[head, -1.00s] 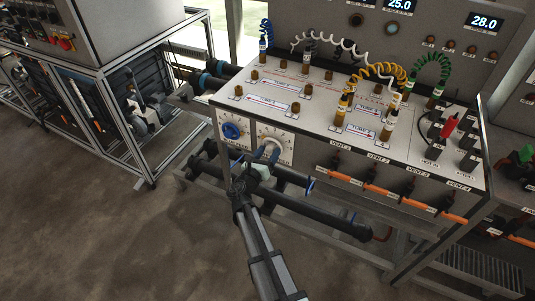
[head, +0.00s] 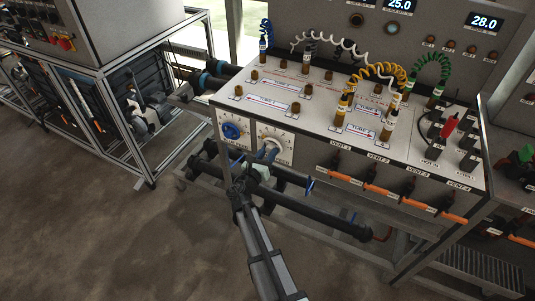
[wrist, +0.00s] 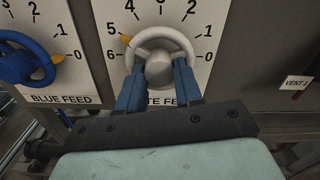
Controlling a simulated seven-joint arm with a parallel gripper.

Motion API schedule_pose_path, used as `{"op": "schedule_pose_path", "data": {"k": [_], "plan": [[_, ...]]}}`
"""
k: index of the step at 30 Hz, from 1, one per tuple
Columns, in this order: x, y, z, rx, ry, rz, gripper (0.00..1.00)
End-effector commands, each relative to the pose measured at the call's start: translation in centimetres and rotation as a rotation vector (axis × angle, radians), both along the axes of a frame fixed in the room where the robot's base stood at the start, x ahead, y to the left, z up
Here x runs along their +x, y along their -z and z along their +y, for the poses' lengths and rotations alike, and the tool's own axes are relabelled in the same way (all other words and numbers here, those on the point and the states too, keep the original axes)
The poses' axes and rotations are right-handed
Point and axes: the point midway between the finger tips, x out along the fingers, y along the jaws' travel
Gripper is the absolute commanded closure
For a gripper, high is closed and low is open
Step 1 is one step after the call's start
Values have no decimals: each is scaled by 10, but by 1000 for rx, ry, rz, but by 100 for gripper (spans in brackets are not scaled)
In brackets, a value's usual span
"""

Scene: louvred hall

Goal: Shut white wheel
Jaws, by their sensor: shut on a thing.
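The white wheel (wrist: 160,43) is in the upper middle of the wrist view, on a white dial plate (wrist: 205,75) numbered 0 to 6. Its orange pointer (wrist: 127,40) stands at the left, close to 5. My gripper (wrist: 158,84) reaches it from below, one blue finger on each side, shut on the wheel. The fingers cover part of the lower rim and the label below.
A blue wheel (head: 232,131) on its own plate is just left; in the wrist view its orange pointer (wrist: 57,59) is near 0. Orange-ended vent fittings (head: 380,190) run along the panel to the right. Black pipes (head: 300,205) lie below. Open floor is at left.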

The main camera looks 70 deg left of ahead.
Motion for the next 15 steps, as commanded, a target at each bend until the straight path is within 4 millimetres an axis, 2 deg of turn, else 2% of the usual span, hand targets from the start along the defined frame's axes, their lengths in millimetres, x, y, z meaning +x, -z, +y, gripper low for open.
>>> {"op": "schedule_pose_path", "data": {"k": [15], "plan": [[0,0,1,296,1,294,96]]}}
